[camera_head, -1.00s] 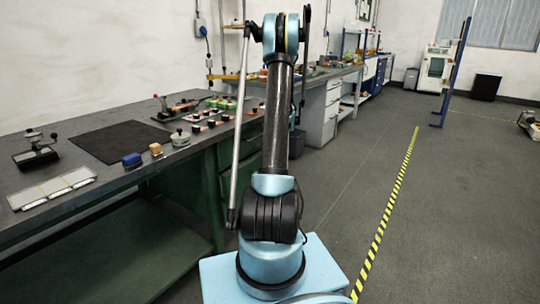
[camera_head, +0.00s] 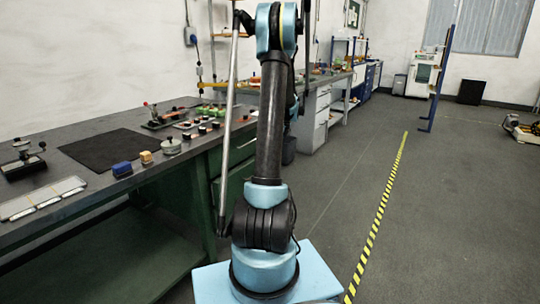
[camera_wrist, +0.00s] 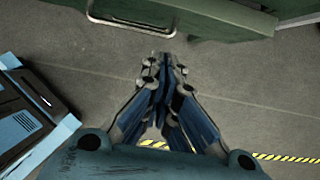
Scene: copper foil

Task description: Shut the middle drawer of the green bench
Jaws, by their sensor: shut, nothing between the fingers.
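The green bench (camera_head: 165,185) stands at the left in the head view, with a dark top. Green drawer fronts (camera_head: 240,143) show on its right end, partly behind my arm. In the wrist view a green drawer front (camera_wrist: 215,18) with a metal bar handle (camera_wrist: 130,24) lies at the top edge. I cannot tell which drawer it is or how far out it stands. My gripper (camera_wrist: 163,60) is shut and empty, its fingertips just below the handle in the picture and apparently apart from it. The gripper is not clear in the head view.
A grey drawer cabinet (camera_head: 314,120) stands beyond. The floor to the right is open, crossed by a yellow-black strip (camera_head: 377,216).

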